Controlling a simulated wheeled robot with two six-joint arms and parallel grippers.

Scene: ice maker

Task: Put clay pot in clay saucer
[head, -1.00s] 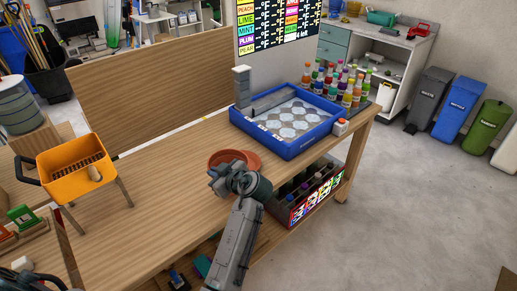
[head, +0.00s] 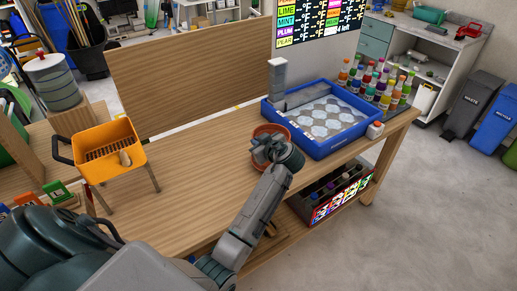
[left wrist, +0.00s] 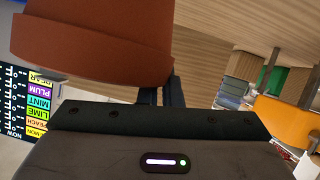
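The clay pot (head: 268,129) is terracotta and shows at the near front edge of the blue tray in the head view, partly behind my left gripper (head: 262,146). In the left wrist view, the pot (left wrist: 95,40) fills the upper left, upside down in the picture, with its thick rim by my gripper's fingers (left wrist: 160,92). The fingers are close together and meet the pot at its rim; they look shut on it. I cannot tell whether the pot is lifted. I cannot make out the clay saucer separately. My right gripper is not in view.
A blue tray (head: 376,127) with round pale shapes sits beside the pot, with several coloured bottles (head: 385,80) behind it. A yellow basket (head: 108,140) on legs stands at left. A bottle crate (head: 340,193) is below the table. The table's middle (head: 190,175) is clear.

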